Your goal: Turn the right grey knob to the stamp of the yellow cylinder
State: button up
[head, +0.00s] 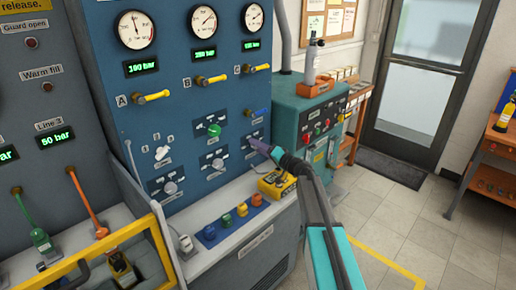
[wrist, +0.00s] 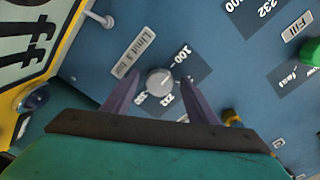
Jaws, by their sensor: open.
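In the wrist view a round grey knob (wrist: 159,82) sits on a dark blue plate marked 100, 232 and 300, beside a label (wrist: 131,53) reading "Limit 3 bar". My gripper (wrist: 158,80) is open, its purple fingers on either side of the knob in the picture, with gaps. I cannot tell whether the tips reach the knob's depth. Two other grey knobs, the left one (head: 170,187) and the middle one (head: 217,163), show. A yellow cylinder (head: 506,114) stands far right; its stamp is unreadable.
The blue panel (head: 185,100) carries gauges, yellow levers and a green knob (head: 214,130). Below, a ledge holds coloured caps (head: 228,218) and a yellow device (head: 277,183). A yellow-framed cage (head: 95,250) is at left. Floor (head: 400,215) on the right is clear.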

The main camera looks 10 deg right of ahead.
jog(key=shift+c, duration=0.5)
jog(key=c, duration=1)
jog(key=shift+f+m+b, duration=0.15)
jog(key=shift+m+b, duration=0.35)
jog(key=shift+b, duration=0.15)
jog(key=shift+r+m+b, duration=0.15)
jog(key=shift+m+b, duration=0.95)
jog(key=shift+m, duration=1.6)
jog(key=shift+r+m+b, duration=0.15)
jog(key=shift+m+b, duration=0.95)
jog(key=shift+m, duration=1.6)
